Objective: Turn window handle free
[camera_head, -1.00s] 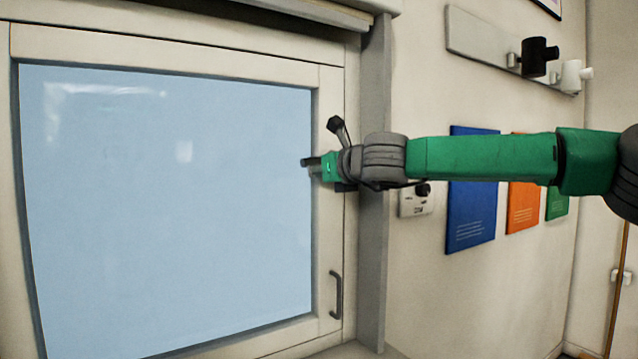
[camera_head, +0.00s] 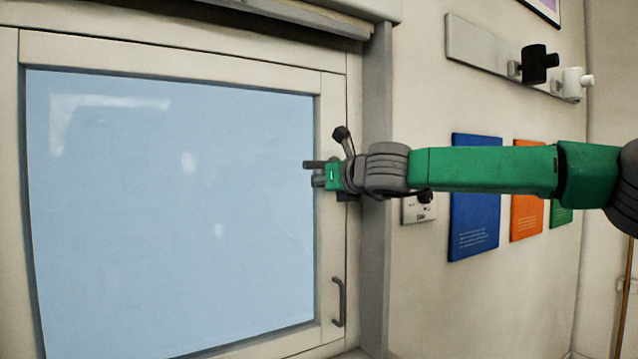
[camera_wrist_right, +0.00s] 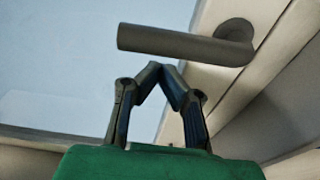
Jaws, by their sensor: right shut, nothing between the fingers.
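The window handle is a dark grey lever (camera_wrist_right: 180,42) on a round base at the frame. In the right wrist view it lies nearly level across the picture, its free end pointing left. In the head view its end (camera_head: 313,165) sticks out left over the glass edge. My right gripper (camera_wrist_right: 160,68) is shut and empty, its fingertips together just below the lever in the wrist view. Whether they touch it, I cannot tell. In the head view the right gripper (camera_head: 317,181) sits just under the lever and hides its base. My left gripper is not in view.
The window sash (camera_head: 170,48) is closed against its frame. A curved pull (camera_head: 339,302) sits low on its right side. Right of it are a wall switch plate (camera_head: 418,210), coloured panels (camera_head: 474,200) and a hook rail (camera_head: 485,47).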

